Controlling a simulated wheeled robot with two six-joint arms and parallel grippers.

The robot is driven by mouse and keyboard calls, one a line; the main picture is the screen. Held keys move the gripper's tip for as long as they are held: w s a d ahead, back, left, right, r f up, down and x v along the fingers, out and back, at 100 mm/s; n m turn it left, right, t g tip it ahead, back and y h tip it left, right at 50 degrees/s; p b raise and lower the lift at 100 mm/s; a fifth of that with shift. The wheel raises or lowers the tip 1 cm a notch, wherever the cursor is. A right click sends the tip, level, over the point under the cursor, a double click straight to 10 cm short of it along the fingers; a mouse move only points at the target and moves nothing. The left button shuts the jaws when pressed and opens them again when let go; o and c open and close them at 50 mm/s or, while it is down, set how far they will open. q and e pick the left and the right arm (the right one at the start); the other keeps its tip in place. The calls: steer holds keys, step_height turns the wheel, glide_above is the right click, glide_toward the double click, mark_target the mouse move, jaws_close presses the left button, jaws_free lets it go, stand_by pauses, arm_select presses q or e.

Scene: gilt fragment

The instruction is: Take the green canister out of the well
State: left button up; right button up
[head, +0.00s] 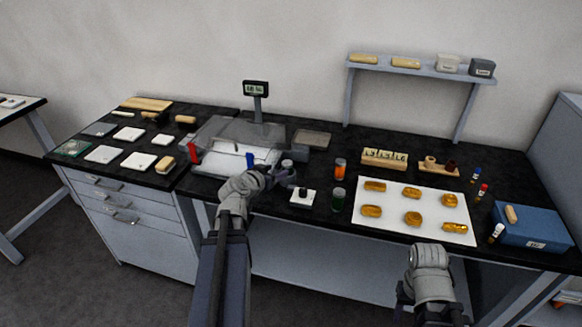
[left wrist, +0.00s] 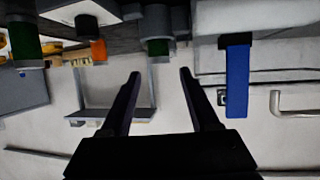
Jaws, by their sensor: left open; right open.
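The green canister (left wrist: 157,48) shows in the upside-down left wrist view, seated in a grey collar that hides its other end. In the head view its grey lid (head: 287,163) shows just beyond my left gripper, and the rest is hidden. My left gripper (head: 282,175) is open beside it. In the left wrist view the open fingers (left wrist: 160,74) point toward the canister, with it lined up between the tips; I see no grip on it. My right gripper (head: 412,290) is at the front of the table, away from the canister; its fingers are hard to make out.
Another green canister (head: 338,200), an orange canister (head: 340,170) and a white block with a black knob (head: 303,197) stand right of my left gripper. A blue handle (head: 249,160) is close on its left. A white mat (head: 390,200) with several gilt pieces lies further right.

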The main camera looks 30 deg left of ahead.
mark_target(291, 163)
arm_select(q)
steer(key=shift+w, duration=0.15)
steer(key=b+x, duration=0.4)
steer(key=x, duration=0.8)
steer(key=shift+w+b, duration=0.1)
steer(key=shift+b, duration=0.2)
steer(key=shift+r, duration=0.15)
steer(key=shift+c, duration=0.5)
jaws_close()
